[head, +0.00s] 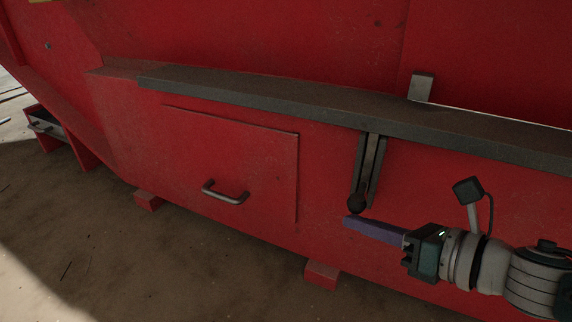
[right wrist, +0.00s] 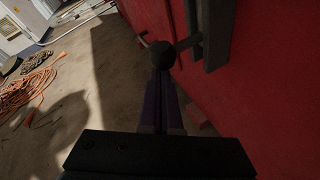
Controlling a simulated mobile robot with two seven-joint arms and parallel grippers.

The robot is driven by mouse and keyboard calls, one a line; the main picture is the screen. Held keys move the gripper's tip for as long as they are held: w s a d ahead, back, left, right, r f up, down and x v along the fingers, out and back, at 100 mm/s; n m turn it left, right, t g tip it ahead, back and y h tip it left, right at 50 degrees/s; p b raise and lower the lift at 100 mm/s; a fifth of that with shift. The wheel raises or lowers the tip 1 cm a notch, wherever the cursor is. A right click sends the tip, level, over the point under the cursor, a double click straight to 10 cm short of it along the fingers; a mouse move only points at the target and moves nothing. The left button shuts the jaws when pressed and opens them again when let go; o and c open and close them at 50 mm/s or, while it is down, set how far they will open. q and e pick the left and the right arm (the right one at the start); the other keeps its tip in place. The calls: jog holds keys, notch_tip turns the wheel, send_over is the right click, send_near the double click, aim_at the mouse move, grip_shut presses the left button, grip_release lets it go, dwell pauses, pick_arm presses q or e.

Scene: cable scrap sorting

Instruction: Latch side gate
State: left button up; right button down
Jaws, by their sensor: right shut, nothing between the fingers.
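The side gate (head: 230,155) is a red panel with a grey bar handle (head: 225,193), and it looks flush with the red container wall in the head view. To its right is the latch: a dark slotted upright (head: 370,165) with a lever ending in a black ball knob (head: 356,203), at the lower end. My right gripper (head: 348,222) is shut and empty, its purple fingertips just below the knob. In the right wrist view the knob (right wrist: 161,54) appears just beyond the fingertips; whether they touch it I cannot tell. My left gripper is not in view.
A dark ledge (head: 300,100) runs along the wall above the gate and latch. A grey post (head: 421,87) stands behind it at the right. Red feet (head: 321,275) rest on the dirt ground. An orange cable coil (right wrist: 28,90) lies on the ground at left.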

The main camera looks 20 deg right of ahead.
pick_arm(q)
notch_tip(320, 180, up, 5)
jog(key=p, duration=0.4)
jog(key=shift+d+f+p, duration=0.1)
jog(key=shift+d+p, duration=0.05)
jog(key=shift+p, duration=0.25)
pick_arm(e)
notch_tip(320, 180, up, 6)
jog(key=shift+f, duration=0.2)
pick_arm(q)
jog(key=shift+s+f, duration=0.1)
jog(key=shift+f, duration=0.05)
pick_arm(e)
jog(key=shift+f, duration=0.15)
